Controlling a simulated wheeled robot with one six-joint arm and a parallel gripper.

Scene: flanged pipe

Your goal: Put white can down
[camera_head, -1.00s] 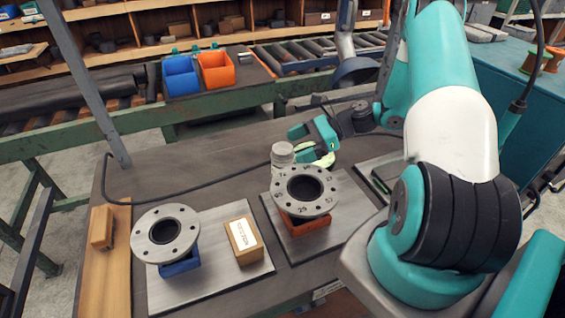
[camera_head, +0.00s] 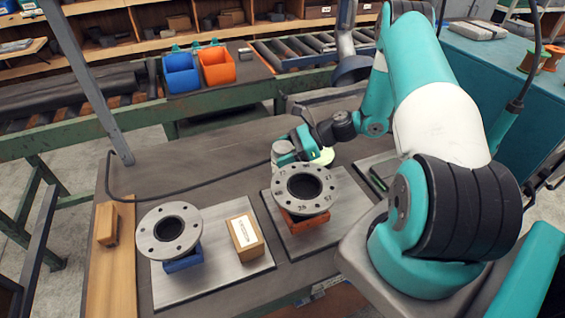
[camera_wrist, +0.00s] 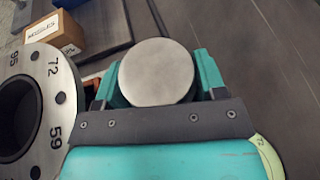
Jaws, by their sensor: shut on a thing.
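The white can (camera_wrist: 157,72) shows its round pale top in the wrist view, between the two teal fingers of my gripper (camera_wrist: 158,88). My gripper is shut on it, with one finger at each side. In the head view, my gripper (camera_head: 298,149) reaches the can (camera_head: 282,148) from the right, just behind the numbered flange. The can looks upright at table level, but its base is hidden, so I cannot tell whether it touches the table.
The numbered flange (camera_head: 304,203) sits on an orange block, close to my gripper. Another flange (camera_head: 146,240) on a blue block and a labelled wooden box (camera_head: 245,241) stand on a metal plate to the left.

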